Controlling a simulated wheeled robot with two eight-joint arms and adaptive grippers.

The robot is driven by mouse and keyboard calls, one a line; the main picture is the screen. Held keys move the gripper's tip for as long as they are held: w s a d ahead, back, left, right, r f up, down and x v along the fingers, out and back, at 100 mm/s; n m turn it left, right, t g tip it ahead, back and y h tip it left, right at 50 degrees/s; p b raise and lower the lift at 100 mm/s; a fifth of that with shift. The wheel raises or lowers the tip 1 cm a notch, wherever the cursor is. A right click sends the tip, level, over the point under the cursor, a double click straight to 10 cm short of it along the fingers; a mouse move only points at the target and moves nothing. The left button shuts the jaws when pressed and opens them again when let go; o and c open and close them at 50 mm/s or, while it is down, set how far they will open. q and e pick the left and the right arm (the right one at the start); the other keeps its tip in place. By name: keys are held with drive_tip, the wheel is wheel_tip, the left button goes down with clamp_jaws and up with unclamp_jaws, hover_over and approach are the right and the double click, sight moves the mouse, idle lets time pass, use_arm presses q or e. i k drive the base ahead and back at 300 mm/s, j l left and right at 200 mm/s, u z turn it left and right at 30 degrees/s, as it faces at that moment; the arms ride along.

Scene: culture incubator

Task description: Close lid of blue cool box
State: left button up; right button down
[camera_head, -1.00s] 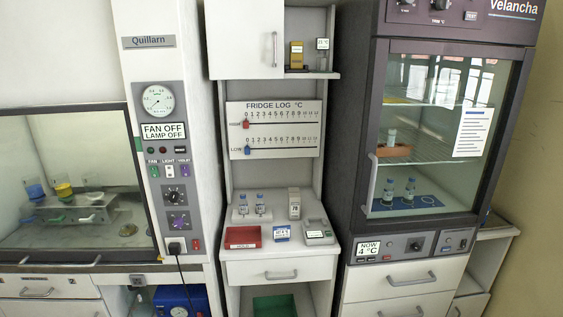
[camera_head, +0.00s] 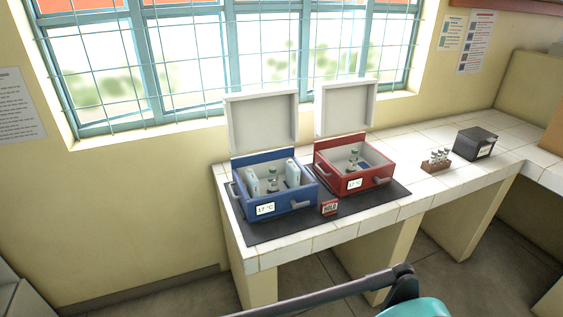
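The blue cool box (camera_head: 292,204) stands at the left end of the tiled counter, on a dark mat. Its white-lined lid (camera_head: 262,124) is open and stands upright at the back, toward the window. Inside are white packs and a small vial (camera_head: 271,180). A label on its front reads 17 °C. Neither of my grippers is in view.
A red cool box (camera_head: 378,179), also with its lid upright, stands close on the right. A small red HOLD sign (camera_head: 329,207) is in front, between the boxes. A vial rack (camera_head: 436,160) and a dark box (camera_head: 475,143) stand farther right.

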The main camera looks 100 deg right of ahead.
sight(259, 118)
drive_tip(key=z, duration=3.2)
